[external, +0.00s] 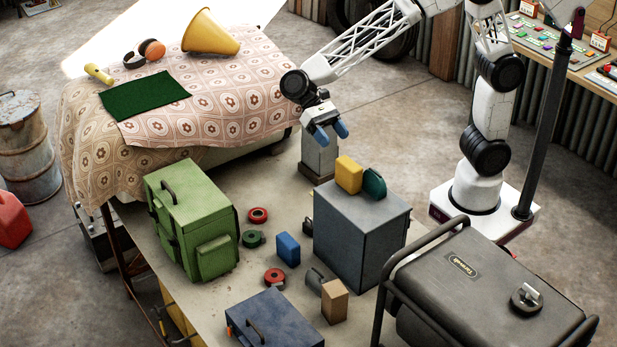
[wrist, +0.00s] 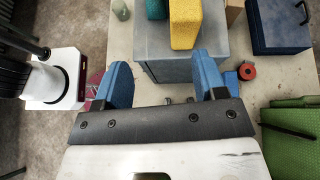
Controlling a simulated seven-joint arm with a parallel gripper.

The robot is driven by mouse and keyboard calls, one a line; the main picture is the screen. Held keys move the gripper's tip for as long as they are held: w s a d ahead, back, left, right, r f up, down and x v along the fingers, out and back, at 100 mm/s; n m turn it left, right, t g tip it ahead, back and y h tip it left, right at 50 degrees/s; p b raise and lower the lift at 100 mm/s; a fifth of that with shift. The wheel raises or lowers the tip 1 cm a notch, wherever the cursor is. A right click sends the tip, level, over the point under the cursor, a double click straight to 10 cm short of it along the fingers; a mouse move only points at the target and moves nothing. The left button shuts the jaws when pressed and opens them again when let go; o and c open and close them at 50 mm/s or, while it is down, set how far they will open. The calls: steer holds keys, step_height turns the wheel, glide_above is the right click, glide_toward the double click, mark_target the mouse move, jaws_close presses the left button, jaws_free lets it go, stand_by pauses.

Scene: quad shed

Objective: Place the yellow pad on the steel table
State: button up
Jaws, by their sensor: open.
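The yellow pad (external: 348,174) is a small upright block on top of the grey metal cabinet (external: 360,240), beside a teal block (external: 374,184). In the wrist view the yellow pad (wrist: 185,25) shows ahead of the fingers, near the top edge. My gripper (external: 331,131) has blue fingertips and is open and empty. It hangs above and behind the cabinet, apart from the pad. In the wrist view the gripper (wrist: 162,60) has its two fingers spread wide. The table (external: 205,290) has a dull grey-beige top, and the cabinet stands on it.
The table also carries a green case (external: 193,220), a blue block (external: 288,249), tape rolls, a cardboard-coloured block (external: 334,301) and a blue toolbox (external: 275,318). A grey post (external: 319,155) stands below my gripper. A dark generator (external: 480,280) is at the right. Bare tabletop shows between the items.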

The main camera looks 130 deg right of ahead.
steer(key=s+a+f+n+t+h, duration=0.1)
steer(key=s+a+n+h, duration=0.2)
steer(key=s, duration=0.8)
steer(key=s+a+f+n+t+h, duration=0.1)
steer(key=s+a+n+h, duration=0.2)
steer(key=s+n+h, duration=0.2)
steer(key=s+a+f+n+t+h, duration=0.1)
steer(key=s+a+n+h, duration=0.2)
steer(key=s+n, duration=0.5)
steer(key=s+h, duration=0.1)
steer(key=s, duration=0.8)
steer(key=shift+s+a+f+n, duration=0.15)
steer(key=shift+a+n, duration=0.15)
steer(key=shift+a, duration=0.1)
steer(key=o, duration=0.7)
steer(key=shift+c, duration=0.2)
